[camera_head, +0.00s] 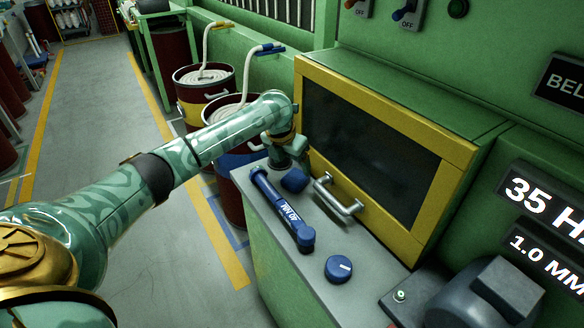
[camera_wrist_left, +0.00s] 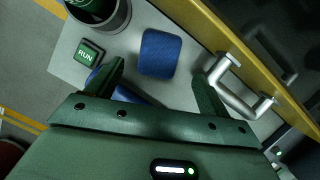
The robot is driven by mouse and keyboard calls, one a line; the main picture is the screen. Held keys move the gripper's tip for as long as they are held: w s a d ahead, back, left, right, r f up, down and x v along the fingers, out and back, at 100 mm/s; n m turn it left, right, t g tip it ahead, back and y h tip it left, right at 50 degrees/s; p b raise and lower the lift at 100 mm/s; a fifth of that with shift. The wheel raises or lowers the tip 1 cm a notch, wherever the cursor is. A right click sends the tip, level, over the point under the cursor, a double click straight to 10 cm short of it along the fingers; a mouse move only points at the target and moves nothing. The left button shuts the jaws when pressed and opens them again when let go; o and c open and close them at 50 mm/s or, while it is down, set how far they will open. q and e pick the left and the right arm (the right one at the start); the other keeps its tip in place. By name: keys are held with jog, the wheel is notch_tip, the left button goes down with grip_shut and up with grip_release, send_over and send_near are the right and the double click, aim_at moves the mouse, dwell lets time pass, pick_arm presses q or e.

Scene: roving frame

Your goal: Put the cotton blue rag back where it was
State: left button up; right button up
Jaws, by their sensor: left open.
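The blue rag (camera_head: 294,180) is a small folded bundle on the grey counter, in front of the yellow-framed window. In the left wrist view the rag (camera_wrist_left: 160,52) lies just beyond and between the spread fingers, with no finger seen pressing on it. My left gripper (camera_head: 286,158) is open and empty, pointing down right above the rag; it also shows in the left wrist view (camera_wrist_left: 158,75). The arm hides part of the counter behind it. My right gripper is not in view.
A blue tool (camera_head: 283,210) and a blue knob (camera_head: 338,268) are on the grey counter (camera_head: 270,236). A metal handle (camera_head: 338,196) sticks out close right of the rag. A green RUN button (camera_wrist_left: 88,52) is left of it. Drums (camera_head: 190,85) stand behind.

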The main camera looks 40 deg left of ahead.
pick_arm(q)
jog(key=p+v, duration=0.1)
jog(key=v, duration=0.4)
jog(key=shift+p, duration=0.3)
